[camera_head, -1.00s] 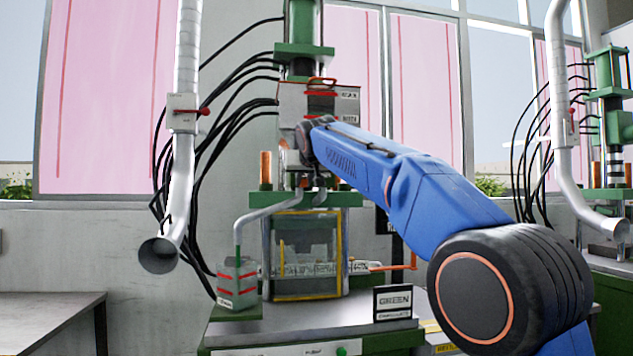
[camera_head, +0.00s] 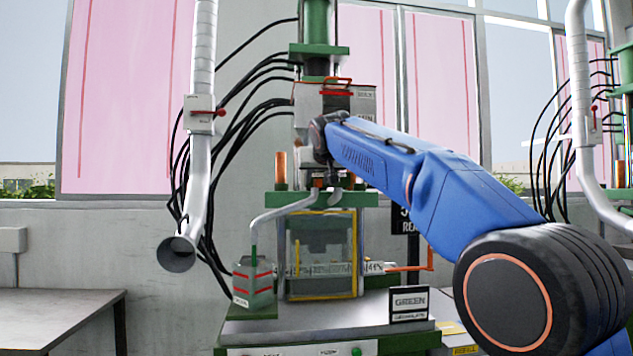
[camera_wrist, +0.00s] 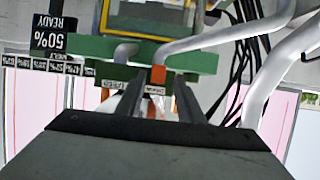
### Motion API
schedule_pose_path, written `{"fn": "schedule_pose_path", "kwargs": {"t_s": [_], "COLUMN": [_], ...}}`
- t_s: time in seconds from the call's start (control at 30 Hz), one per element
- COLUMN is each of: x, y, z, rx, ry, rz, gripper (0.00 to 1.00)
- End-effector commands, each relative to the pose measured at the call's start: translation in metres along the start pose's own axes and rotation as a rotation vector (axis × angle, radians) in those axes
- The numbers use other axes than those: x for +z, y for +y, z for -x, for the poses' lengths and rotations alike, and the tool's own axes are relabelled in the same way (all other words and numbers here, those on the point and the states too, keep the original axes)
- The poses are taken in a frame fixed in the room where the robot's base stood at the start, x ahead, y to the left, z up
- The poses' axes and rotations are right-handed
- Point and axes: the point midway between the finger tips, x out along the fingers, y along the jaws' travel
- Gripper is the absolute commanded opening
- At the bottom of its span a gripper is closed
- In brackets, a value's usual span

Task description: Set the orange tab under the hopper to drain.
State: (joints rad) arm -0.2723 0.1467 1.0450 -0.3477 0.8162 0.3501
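The orange tab (camera_wrist: 158,75) shows in the wrist view at the edge of the green press plate (camera_wrist: 85,48), between two bent grey pipes. My gripper (camera_wrist: 160,82) has its two dark fingers apart, one on each side of the tab. I cannot tell whether either finger touches it. Small white labels sit beside the tab, too small to read surely. In the head view, my gripper (camera_head: 320,172) is just under the grey hopper box (camera_head: 312,103) with the red handle, above the green plate (camera_head: 345,199). The tab is mostly hidden there.
A bent pipe (camera_head: 283,211) runs down to a grey pot with red bands (camera_head: 252,287). A yellow-framed window (camera_head: 320,255) is below the plate. An orange lever (camera_head: 420,265) sticks out right. A grey duct (camera_head: 199,160) hangs left. A "50% READY" sign shows in the wrist view (camera_wrist: 53,37).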

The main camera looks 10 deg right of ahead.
Motion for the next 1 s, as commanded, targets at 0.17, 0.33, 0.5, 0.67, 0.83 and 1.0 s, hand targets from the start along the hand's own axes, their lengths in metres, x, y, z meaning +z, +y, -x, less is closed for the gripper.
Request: {"fn": "schedule_pose_path", "kwargs": {"t_s": [0.17,0.33,0.5,0.67,0.83,1.0], "x": [-0.001,0.0,0.0,0.0,0.0,0.0], "y": [-0.001,-0.001,-0.001,-0.001,-0.002,-0.001], "z": [0.036,0.07,0.104,0.131,0.15,0.157], "rx": [-0.002,-0.002,-0.003,-0.002,-0.003,-0.002], "ry": [0.002,0.001,0.002,0.001,0.001,0.0], "rz": [0.0,0.001,0.0,0.0,0.001,0.0], "gripper": [0.34,0.34,0.34,0.34,0.34,0.34]}}
